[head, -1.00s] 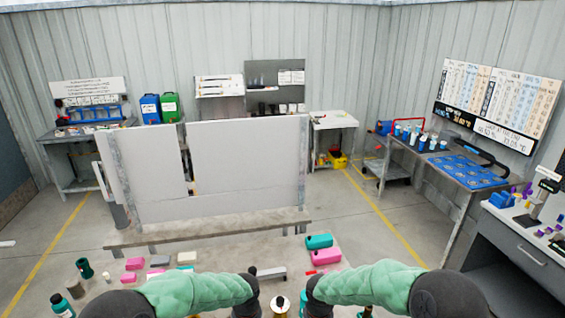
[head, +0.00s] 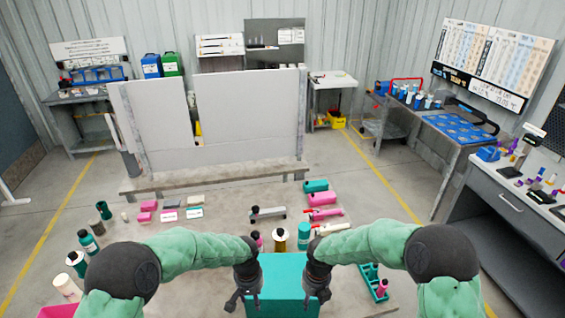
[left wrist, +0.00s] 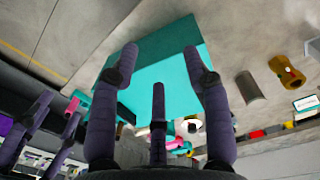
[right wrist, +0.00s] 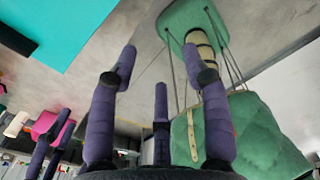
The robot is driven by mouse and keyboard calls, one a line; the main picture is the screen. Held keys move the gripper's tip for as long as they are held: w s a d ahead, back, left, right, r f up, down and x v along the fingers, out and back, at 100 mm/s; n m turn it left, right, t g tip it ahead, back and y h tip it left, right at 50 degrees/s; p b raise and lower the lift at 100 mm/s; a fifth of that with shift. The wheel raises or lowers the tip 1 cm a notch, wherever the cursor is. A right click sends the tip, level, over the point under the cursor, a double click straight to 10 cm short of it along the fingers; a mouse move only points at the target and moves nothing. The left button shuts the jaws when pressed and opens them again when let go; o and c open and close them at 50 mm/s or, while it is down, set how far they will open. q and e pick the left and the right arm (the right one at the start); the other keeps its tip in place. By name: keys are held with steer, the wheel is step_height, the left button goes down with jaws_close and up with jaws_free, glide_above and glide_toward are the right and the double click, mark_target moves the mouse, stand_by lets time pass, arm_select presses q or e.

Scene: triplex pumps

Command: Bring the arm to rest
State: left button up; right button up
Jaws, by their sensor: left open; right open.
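My left gripper (head: 243,299) hangs low at the left side of a teal box (head: 282,287) in the head view. Its purple fingers (left wrist: 158,65) are spread and empty in the left wrist view, with the teal box (left wrist: 165,80) behind them. My right gripper (head: 319,291) hangs at the right side of the same box. Its fingers (right wrist: 162,70) are spread with nothing between them in the right wrist view, and a teal surface (right wrist: 60,25) shows at the upper left. I cannot tell whether either gripper touches the box.
Bottles (head: 88,242) and pink blocks (head: 147,206) stand at the left. A yellowish cylinder (head: 279,239), a teal bottle (head: 304,236) and a pink container (head: 322,198) are ahead. A white panel (head: 250,115) stands behind. A grey bench (head: 515,205) is at the right.

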arm_select(q)
steer(key=s+f+h+b, duration=0.1)
steer(key=s+f+b, duration=0.5)
steer(key=f, duration=0.5)
steer(key=s+f+n+h+b, duration=0.1)
steer(key=s+f+b, duration=0.5)
steer(key=f, duration=0.6)
steer(key=s+f+n+h+b, duration=0.1)
steer(key=s+f+b, duration=0.5)
steer(key=f, duration=0.6)
steer(key=shift+s+a+t+h+b, duration=0.3)
steer(key=shift+s+a+b, duration=0.1)
steer(key=shift+s, duration=0.65)
arm_select(e)
steer(key=s+f+n+y, duration=0.1)
steer(key=s+f+n, duration=0.5)
steer(key=f+n, duration=0.5)
steer(key=s+f+n+y, duration=0.1)
steer(key=s+f+n, duration=0.6)
steer(key=f+n, duration=0.5)
steer(key=s+f+n+y, duration=0.1)
steer(key=s+f+n, duration=0.5)
steer(key=f+n, duration=0.6)
steer(key=shift+s+d+n+t+y, duration=0.3)
steer(key=shift+s, duration=0.1)
arm_select(q)
steer(key=shift+f, duration=0.1)
